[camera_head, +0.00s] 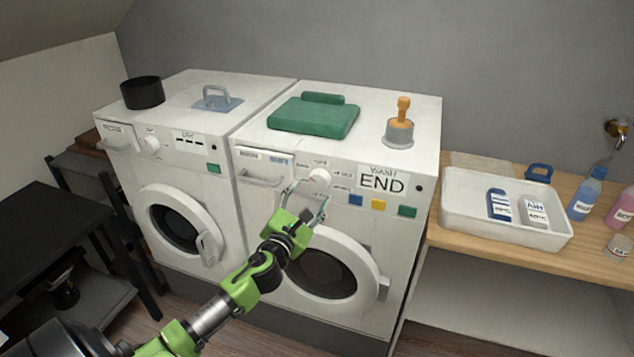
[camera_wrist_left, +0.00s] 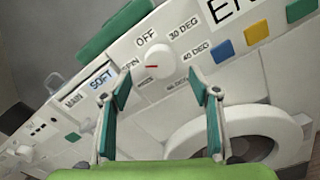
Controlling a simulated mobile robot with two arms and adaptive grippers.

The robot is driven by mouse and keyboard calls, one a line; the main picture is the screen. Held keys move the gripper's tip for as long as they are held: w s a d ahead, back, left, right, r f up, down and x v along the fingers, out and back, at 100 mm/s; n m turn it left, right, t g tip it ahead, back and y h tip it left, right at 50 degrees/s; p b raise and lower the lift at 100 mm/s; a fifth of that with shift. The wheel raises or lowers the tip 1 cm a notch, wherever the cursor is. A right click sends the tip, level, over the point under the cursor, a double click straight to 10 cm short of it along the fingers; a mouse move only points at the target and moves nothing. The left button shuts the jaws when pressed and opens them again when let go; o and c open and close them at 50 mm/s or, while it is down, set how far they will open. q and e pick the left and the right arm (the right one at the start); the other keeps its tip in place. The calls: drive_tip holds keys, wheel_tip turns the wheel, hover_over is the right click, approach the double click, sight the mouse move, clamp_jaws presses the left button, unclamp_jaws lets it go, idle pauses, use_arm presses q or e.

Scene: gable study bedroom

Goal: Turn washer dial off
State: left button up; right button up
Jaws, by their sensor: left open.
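The washer (camera_head: 330,205) is the right of two white machines, with a panel reading WASH END. Its round white dial (camera_head: 319,176) sits on the front panel and also shows in the left wrist view (camera_wrist_left: 158,60). There, a red mark on the dial points left, toward the SPIN label (camera_wrist_left: 130,70), while the OFF label (camera_wrist_left: 147,38) is above the dial. My left gripper (camera_head: 306,190) is open and empty in front of the panel. In the wrist view its fingers (camera_wrist_left: 158,90) spread below and to either side of the dial, apparently apart from it. My right gripper is not in view.
A detergent drawer (camera_head: 262,179) with a handle is left of the dial, and a round door (camera_head: 325,270) is below. Blue, yellow and green buttons (camera_head: 378,205) sit to the right.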

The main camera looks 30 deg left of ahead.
sight(318, 182)
use_arm(q)
drive_tip(key=shift+x, duration=3)
drive_tip(key=shift+d, duration=0.1)
drive_tip(key=c, duration=1.1)
